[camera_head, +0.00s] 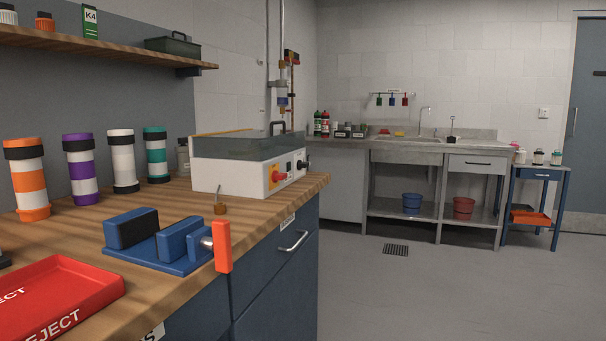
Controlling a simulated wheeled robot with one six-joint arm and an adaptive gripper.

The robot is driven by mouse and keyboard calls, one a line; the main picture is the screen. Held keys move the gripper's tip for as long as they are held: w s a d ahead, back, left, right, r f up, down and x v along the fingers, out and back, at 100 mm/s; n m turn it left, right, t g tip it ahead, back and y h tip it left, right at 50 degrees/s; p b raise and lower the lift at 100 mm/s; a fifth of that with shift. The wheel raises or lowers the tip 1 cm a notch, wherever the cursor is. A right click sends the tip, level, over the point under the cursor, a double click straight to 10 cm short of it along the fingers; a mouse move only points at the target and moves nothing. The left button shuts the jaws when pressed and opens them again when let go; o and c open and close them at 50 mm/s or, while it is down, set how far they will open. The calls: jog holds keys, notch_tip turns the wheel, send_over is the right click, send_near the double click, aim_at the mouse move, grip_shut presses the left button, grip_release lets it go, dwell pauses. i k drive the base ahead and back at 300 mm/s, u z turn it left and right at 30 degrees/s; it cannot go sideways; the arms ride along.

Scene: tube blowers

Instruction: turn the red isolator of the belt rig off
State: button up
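A white box-shaped machine (228,173) with a dark see-through cover stands at the far end of the wooden bench. A red rotary knob on a yellow plate (277,176) is on its front panel, near the right corner, and looks like the red isolator. Its exact pointer angle is too small to read. A black knob (301,164) sits farther right on the same panel. Whether this machine is the belt rig cannot be told for sure, as no belt shows. My gripper is not in view.
A blue vise (166,247) with an upright orange handle (222,246) stands at the bench's front edge, before the machine. A red reject tray (62,290) lies nearer. Several banded tubes stand at the back. The grey floor (430,295) right of the bench is clear.

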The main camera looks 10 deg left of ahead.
aim_at(275, 176)
jog(key=u, duration=0.25)
jog(key=i, duration=0.6)
jog(key=u, duration=0.85)
jog(key=i, duration=0.35)
jog(key=u, duration=0.35)
